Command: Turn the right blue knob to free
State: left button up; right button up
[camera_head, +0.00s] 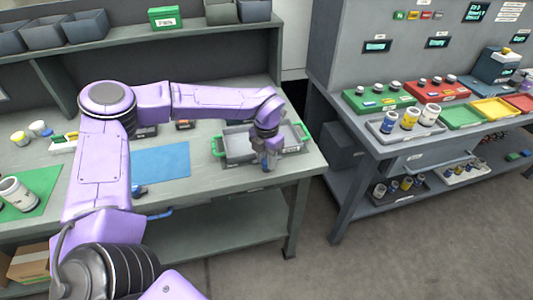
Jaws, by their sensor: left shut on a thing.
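My left gripper (267,163) points down at the front edge of the grey tray (236,157) with green handles, on the workbench. Its jaws are shut on a small blue part, which looks like the right blue knob (265,169). The fingers hide most of the knob, so I cannot tell which way it is turned. My right gripper is not in view.
A blue mat (160,162) lies left of the tray. A white cup (15,193) lies on a green mat at far left. A grey shelf (150,37) with bins runs behind. A second bench (385,140) at right holds coloured trays and jars. Open floor lies between the benches.

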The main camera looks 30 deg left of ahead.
pick_arm(q)
jog(key=shift+r+m+p, duration=0.1)
jog(key=shift+m+p, duration=0.95)
jog(key=shift+m, duration=1.05)
jog(key=o, duration=1)
jog(key=shift+o, duration=0.2)
notch_tip(320, 180, up, 10)
jog(key=b, duration=0.2)
jog(key=shift+r, duration=0.25)
jog(key=shift+d, duration=0.1)
